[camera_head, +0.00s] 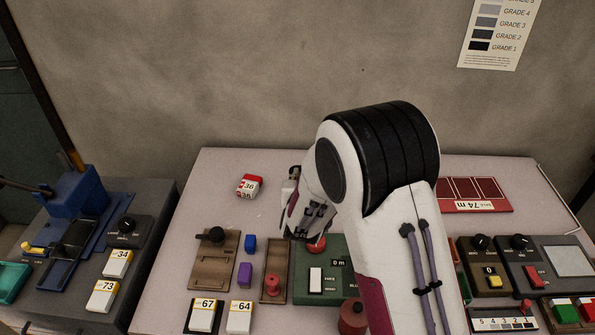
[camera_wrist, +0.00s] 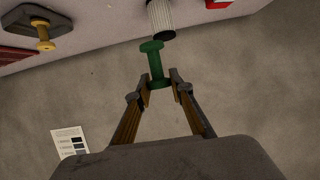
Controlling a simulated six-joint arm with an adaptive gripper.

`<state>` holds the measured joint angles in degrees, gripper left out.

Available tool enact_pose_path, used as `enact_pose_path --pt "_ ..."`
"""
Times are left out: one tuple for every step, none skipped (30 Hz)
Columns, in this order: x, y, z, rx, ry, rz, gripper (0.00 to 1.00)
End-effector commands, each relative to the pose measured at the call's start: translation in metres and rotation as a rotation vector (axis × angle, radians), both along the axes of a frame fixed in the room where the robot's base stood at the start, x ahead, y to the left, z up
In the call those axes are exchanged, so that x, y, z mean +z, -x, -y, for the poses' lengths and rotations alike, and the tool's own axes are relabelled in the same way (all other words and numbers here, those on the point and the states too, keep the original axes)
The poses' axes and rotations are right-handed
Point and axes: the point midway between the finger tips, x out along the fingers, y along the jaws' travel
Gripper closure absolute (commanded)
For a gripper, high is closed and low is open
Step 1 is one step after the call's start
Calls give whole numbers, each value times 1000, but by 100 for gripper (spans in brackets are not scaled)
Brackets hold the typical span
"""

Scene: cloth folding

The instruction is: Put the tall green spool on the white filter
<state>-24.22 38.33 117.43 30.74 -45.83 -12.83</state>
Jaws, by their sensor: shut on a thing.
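The tall green spool (camera_wrist: 155,66) is between the fingertips of my gripper (camera_wrist: 159,86), which is shut on it near one end in the wrist view. The white filter (camera_wrist: 161,16) is a ribbed pale cylinder with a dark end, at the top edge of the wrist view and partly cut off. The spool's far flange is close to the filter's dark end; I cannot tell whether they touch. In the head view my arm hides most of my gripper, and I cannot make out the green spool there.
A red-and-white block marked 36 (camera_head: 249,186) lies on the table (camera_head: 215,170) at the back. A yellow spool (camera_wrist: 44,36) stands on a dark base in the wrist view. Control boxes, numbered blocks and a red tray (camera_head: 474,206) surround my arm. The back left table is fairly clear.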

Motion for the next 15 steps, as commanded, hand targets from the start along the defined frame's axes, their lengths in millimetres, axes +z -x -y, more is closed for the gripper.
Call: enact_pose_path --pt "6 -12 1 17 -2 3 94" --pt "9 -18 1 30 -2 4 94" --pt "12 -25 0 47 -1 2 94" --pt "15 -29 -1 60 -2 3 94" --pt "17 -34 -1 71 -1 2 94" --pt "20 -40 -3 87 -1 2 94" --pt "22 -44 -3 99 -1 2 94" --pt "24 -48 -4 110 -1 3 94" --pt "27 -52 -4 125 0 2 94" --pt "28 -55 -5 136 -1 2 94" --pt "30 -58 -6 145 -2 2 94" --pt "32 -63 -5 158 0 2 94" --pt "34 -65 -6 168 0 1 94" --pt "35 -68 -7 178 -1 2 94" --pt "37 -71 -8 190 -2 1 94"
